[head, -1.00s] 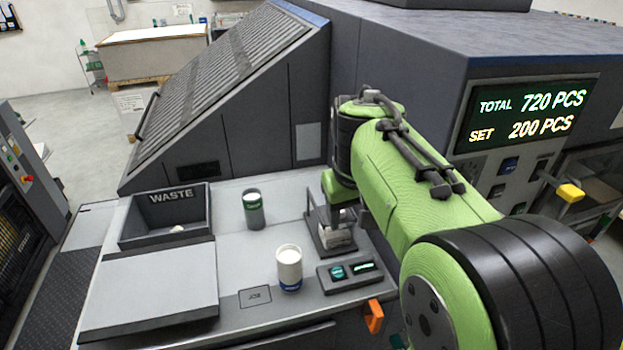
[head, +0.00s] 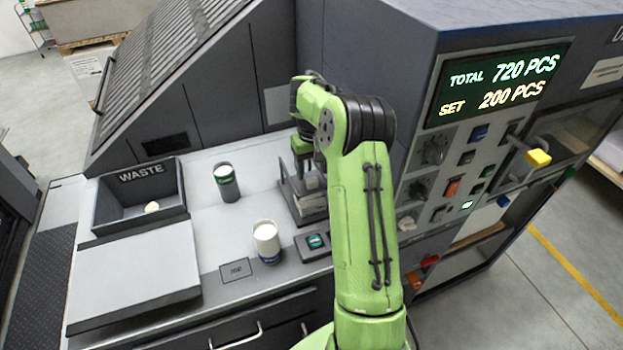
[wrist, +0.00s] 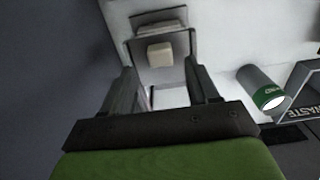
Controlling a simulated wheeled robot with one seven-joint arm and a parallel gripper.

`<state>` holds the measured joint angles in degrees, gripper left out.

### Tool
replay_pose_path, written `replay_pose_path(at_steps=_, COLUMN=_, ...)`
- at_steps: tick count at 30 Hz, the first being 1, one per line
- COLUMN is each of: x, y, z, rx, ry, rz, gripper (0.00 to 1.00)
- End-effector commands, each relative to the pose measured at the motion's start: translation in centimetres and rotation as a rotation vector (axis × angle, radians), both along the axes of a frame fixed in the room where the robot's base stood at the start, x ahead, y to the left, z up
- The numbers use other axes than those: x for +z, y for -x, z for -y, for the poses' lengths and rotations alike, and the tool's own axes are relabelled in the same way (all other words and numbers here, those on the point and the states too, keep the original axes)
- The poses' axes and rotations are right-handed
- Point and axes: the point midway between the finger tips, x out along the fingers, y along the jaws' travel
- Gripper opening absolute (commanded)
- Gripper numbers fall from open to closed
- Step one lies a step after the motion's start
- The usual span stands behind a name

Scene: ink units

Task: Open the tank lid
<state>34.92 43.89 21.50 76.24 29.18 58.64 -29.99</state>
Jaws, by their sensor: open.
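My gripper (wrist: 160,72) is open in the wrist view, with its two fingers apart and nothing between them. Beyond the fingers is a dark-framed holder with a pale block (wrist: 160,52). In the head view my arm hides most of the gripper, which is above or beside that holder (head: 298,208). I cannot tell for sure which part is the tank lid. A flat grey panel (head: 135,275) lies in front of the open WASTE bin (head: 112,215), apart from my gripper.
A dark can with a green band (head: 227,185) and a white can with a blue band (head: 267,243) stand on the worktop. A button box (head: 313,244) is beside the holder. The sloped ribbed cover and the tall machine with its display (head: 498,84) bound the space.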

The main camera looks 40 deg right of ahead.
Motion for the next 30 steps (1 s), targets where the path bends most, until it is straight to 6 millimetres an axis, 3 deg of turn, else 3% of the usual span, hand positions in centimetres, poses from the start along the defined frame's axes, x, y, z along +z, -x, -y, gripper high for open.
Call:
replay_pose_path(at_steps=6, x=-3.5, y=0.0, z=0.0, rx=0.0, ry=-0.001, rz=-0.002, gripper=0.6)
replay_pose_path(at_steps=15, x=-3.9, y=0.0, z=0.0, rx=0.001, ry=0.001, rz=0.002, gripper=0.6)
replay_pose_path(at_steps=27, x=-3.9, y=0.0, z=0.0, rx=0.001, ry=0.0, rz=0.001, gripper=0.0)
replay_pose_path(at_steps=30, x=-3.9, y=0.0, z=0.0, rx=0.001, ry=0.0, rz=0.001, gripper=0.0)
